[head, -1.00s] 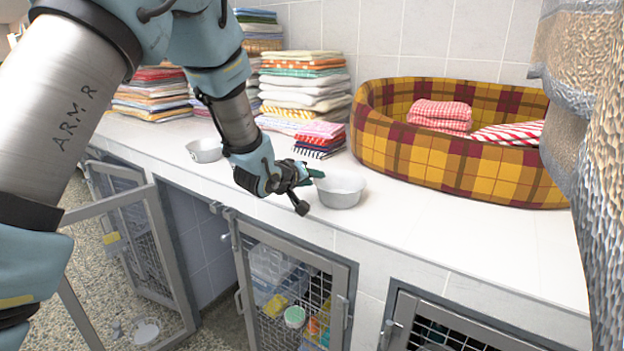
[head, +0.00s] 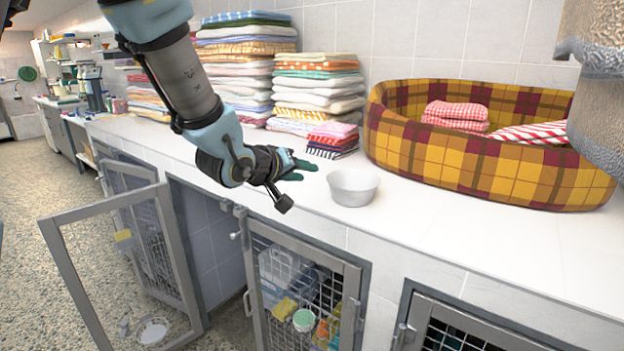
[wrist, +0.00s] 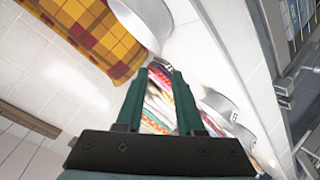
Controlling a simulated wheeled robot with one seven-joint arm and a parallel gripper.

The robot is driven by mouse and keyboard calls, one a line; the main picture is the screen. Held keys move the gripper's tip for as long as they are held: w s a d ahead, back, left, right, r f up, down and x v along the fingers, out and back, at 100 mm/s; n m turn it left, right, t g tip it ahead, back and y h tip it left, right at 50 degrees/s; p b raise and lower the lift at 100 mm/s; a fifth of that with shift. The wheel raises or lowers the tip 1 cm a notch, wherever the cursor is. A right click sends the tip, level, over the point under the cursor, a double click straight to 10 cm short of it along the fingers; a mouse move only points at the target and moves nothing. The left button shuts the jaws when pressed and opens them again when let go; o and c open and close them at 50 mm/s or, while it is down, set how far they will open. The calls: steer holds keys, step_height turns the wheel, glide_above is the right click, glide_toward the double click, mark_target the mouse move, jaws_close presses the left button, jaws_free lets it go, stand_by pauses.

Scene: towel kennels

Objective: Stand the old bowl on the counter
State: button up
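A light grey metal bowl (head: 353,188) stands upright on the white counter (head: 440,225), near its front edge. My gripper (head: 308,170) is just left of it, with green fingers apart and empty, not touching the bowl. In the wrist view, the fingers (wrist: 160,90) show a gap with towels behind it, and the bowl (wrist: 148,22) is beyond the tips at the top. More round metal (wrist: 222,108) shows at the right there. A pale bowl (head: 153,331) sits on the floor by the open kennel door. I cannot tell which bowl is the old one.
A plaid pet bed (head: 450,155) with folded red cloths stands at the right on the counter. Towel stacks (head: 318,90) stand along the wall. An open mesh kennel door (head: 105,205) juts out at the left.

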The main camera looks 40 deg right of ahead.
steer(key=shift+s+a+r, duration=0.2)
steer(key=shift+a, duration=0.3)
steer(key=w+a+f+n+t+y, duration=0.1)
steer(key=w+a+f+y, duration=0.2)
steer(key=a, duration=0.5)
steer(key=w+a+f+n+y, duration=0.15)
steer(key=w+a, duration=0.25)
steer(key=a, duration=0.5)
steer(key=w+a+f+n+t+y, duration=0.1)
steer(key=w+a+y, duration=0.3)
steer(key=a, duration=0.4)
steer(key=s+a+f+g+y, duration=0.1)
steer(key=s+a, duration=0.2)
steer(key=a, duration=0.4)
steer(key=s+a+f+g+y, duration=0.1)
steer(key=s+a+g, duration=0.1)
steer(key=a, duration=0.5)
steer(key=s+a+f+n+g+y, duration=0.1)
steer(key=s+a+g, duration=0.1)
steer(key=s+a, duration=0.3)
steer(key=shift+a+f+y, duration=0.25)
steer(key=shift+a+y, duration=0.1)
steer(key=shift+a, duration=0.55)
